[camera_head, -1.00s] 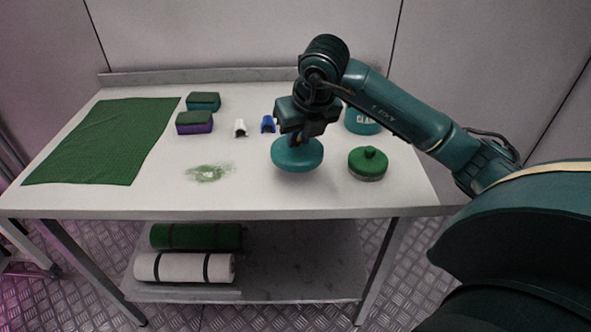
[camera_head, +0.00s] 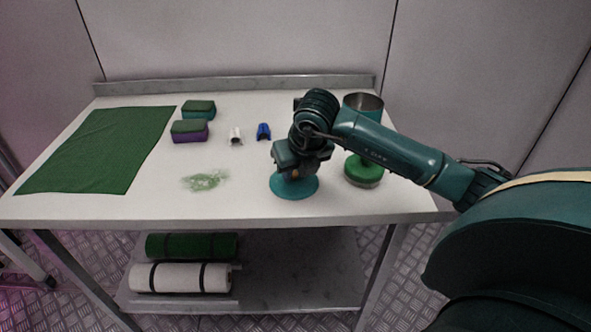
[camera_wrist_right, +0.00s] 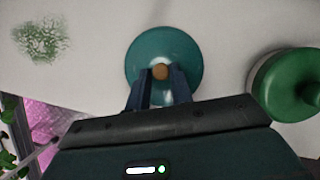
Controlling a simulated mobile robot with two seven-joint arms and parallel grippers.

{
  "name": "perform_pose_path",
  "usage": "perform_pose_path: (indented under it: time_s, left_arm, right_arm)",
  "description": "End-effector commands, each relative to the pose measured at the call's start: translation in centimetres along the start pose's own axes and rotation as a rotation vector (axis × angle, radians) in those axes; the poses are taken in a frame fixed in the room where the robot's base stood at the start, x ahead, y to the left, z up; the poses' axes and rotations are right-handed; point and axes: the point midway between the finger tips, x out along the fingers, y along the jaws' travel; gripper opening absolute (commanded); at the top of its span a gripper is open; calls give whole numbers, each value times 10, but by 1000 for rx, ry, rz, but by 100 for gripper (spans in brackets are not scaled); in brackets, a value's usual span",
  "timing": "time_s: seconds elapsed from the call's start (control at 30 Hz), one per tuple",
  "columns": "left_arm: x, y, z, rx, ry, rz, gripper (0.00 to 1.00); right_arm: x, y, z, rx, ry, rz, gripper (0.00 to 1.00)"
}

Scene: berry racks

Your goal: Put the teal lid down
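The teal lid (camera_head: 296,189) is a round disc with a small brown knob, low over the front middle of the white table; I cannot tell whether it touches the top. My right gripper (camera_head: 297,172) is above it, pointing down. In the right wrist view, its two fingers (camera_wrist_right: 160,76) sit on either side of the knob of the teal lid (camera_wrist_right: 190,58) and appear closed on it. The open teal canister (camera_head: 371,112) stands behind, partly hidden by my right arm. My left gripper is not in view.
A green lidded container (camera_head: 362,177) stands close to the right of the lid. A green smear (camera_head: 205,181) lies to the left. The front edge is near.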

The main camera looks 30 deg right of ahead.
Motion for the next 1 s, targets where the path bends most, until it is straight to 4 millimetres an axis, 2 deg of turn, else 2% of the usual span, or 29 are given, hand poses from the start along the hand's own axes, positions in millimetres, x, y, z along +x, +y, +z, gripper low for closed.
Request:
perform_pose_path:
  time_s: [0.03, 0.2, 0.43, 0.57, 1.0]
  left_arm:
    - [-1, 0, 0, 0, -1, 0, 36]
    - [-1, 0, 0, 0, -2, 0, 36]
    - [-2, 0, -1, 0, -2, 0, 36]
    - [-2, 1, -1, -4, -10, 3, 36]
    - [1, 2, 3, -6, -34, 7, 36]
  right_arm:
    - [0, 0, 0, 0, 2, -2, 27]
    - [0, -1, 0, 0, 3, -2, 40]
    - [0, -1, 0, 0, 3, -2, 40]
    - [-9, 0, 2, 0, 1, -2, 40]
    - [-98, 0, 2, -1, -2, -2, 40]
